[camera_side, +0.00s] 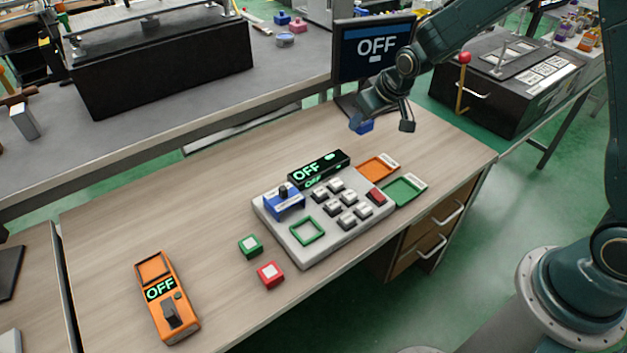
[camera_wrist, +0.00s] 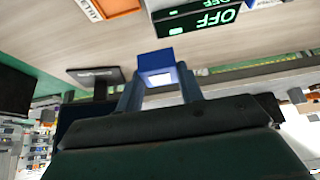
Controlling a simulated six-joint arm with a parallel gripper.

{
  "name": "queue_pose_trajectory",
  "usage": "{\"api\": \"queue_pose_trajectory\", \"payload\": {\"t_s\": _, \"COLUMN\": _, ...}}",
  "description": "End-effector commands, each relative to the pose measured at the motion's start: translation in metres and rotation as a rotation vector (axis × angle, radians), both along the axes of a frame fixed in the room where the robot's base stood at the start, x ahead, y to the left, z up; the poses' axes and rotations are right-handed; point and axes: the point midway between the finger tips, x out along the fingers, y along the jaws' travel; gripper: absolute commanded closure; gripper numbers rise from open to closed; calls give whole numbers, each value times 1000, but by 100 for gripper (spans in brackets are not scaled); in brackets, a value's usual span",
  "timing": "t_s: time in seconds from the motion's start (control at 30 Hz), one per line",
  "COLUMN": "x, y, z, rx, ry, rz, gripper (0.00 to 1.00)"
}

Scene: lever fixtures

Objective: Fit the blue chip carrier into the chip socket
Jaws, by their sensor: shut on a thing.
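The blue chip carrier (camera_wrist: 157,68), a small blue block with a pale square on its face, sits between the two fingers in the wrist view. My gripper (camera_wrist: 159,78) is shut on it. In the side view the carrier (camera_side: 363,126) shows as a small blue shape under my gripper (camera_side: 361,119), in the air at the far side of the table, behind the grey board. A green square frame (camera_side: 307,231) on the board's front part looks empty and may be the chip socket; I cannot tell for sure.
The grey board (camera_side: 322,251) carries a blue lever fixture (camera_side: 284,204), several switches and a black OFF display (camera_side: 319,168). Orange and green trays (camera_side: 403,190) lie to its right. Green and red blocks (camera_side: 270,274) and an orange OFF device (camera_side: 167,299) lie left. A monitor (camera_side: 373,48) stands behind.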

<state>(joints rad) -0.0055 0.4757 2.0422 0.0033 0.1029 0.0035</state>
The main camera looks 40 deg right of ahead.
Motion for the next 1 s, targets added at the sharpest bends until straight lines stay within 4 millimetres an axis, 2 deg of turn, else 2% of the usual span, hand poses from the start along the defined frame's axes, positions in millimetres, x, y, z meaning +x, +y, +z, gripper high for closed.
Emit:
{"api": "queue_pose_trajectory", "payload": {"t_s": 0.03, "x": 11, "y": 1, "z": 2, "rx": 0, "ry": -2, "rz": 0, "gripper": 84}}
{"api": "queue_pose_trajectory", "payload": {"t_s": 0.3, "x": 62, "y": 3, "z": 11, "rx": 0, "ry": -1, "rz": 1, "gripper": 84}}
{"api": "queue_pose_trajectory", "payload": {"t_s": 0.6, "x": 108, "y": 6, "z": 23, "rx": -1, "ry": 0, "rz": 0, "gripper": 84}}
{"api": "queue_pose_trajectory", "payload": {"t_s": 0.8, "x": 123, "y": 8, "z": 27, "rx": -1, "ry": 1, "rz": 0, "gripper": 84}}
{"api": "queue_pose_trajectory", "payload": {"t_s": 1.0, "x": 126, "y": 8, "z": 28, "rx": 0, "ry": 2, "rz": -1, "gripper": 84}}
